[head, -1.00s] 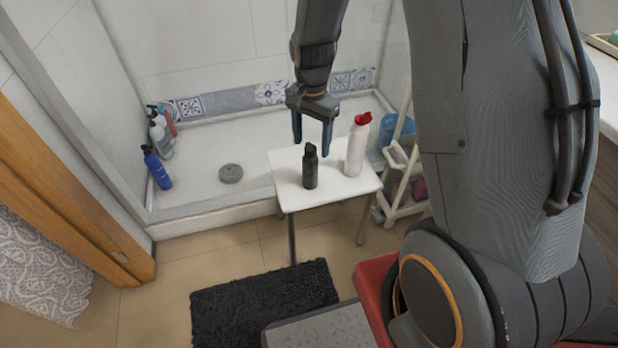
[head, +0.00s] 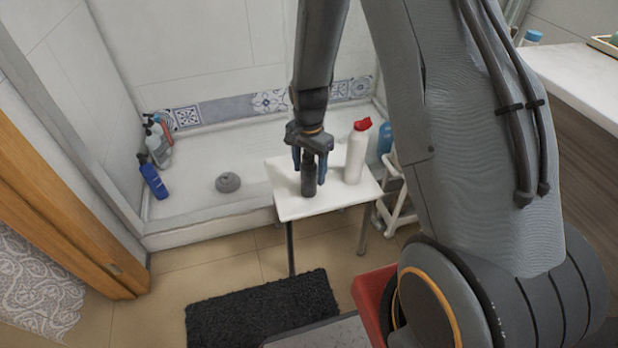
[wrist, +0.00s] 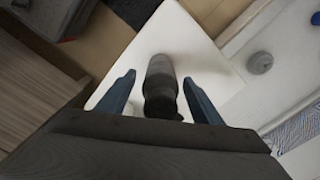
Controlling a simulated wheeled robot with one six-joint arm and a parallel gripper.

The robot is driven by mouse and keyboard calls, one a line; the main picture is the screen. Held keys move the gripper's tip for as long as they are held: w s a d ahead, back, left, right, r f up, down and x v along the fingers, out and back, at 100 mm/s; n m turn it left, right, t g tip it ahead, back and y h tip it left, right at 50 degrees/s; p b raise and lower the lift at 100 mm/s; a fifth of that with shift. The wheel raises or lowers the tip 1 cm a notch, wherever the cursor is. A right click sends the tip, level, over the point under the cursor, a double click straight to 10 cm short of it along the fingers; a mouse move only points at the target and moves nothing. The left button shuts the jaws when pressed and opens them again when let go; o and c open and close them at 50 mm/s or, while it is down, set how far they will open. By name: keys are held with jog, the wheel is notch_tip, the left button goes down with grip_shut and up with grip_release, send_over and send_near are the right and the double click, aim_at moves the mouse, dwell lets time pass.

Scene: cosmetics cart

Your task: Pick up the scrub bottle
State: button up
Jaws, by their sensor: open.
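A dark bottle (head: 308,181) stands upright on a small white table (head: 291,207). A white bottle with a red cap (head: 356,153) stands to its right on the same table. I cannot read labels to tell which is the scrub bottle. My gripper (head: 311,172) is open over the dark bottle, with its blue fingers pointing down around the bottle's top. In the wrist view the dark bottle (wrist: 160,78) lies between the two open fingers (wrist: 160,97), with a gap on each side. Its lower part shows beyond the fingertips.
Several bottles, including a blue one (head: 153,180), stand in the shower tray's left corner. A grey round drain piece (head: 228,182) lies in the tray. A white rack (head: 397,205) stands right of the table. A black mat (head: 262,307) lies on the floor.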

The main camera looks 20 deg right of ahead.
jog(key=shift+c, duration=0.3)
jog(key=c, duration=1.2)
jog(key=shift+r, duration=0.15)
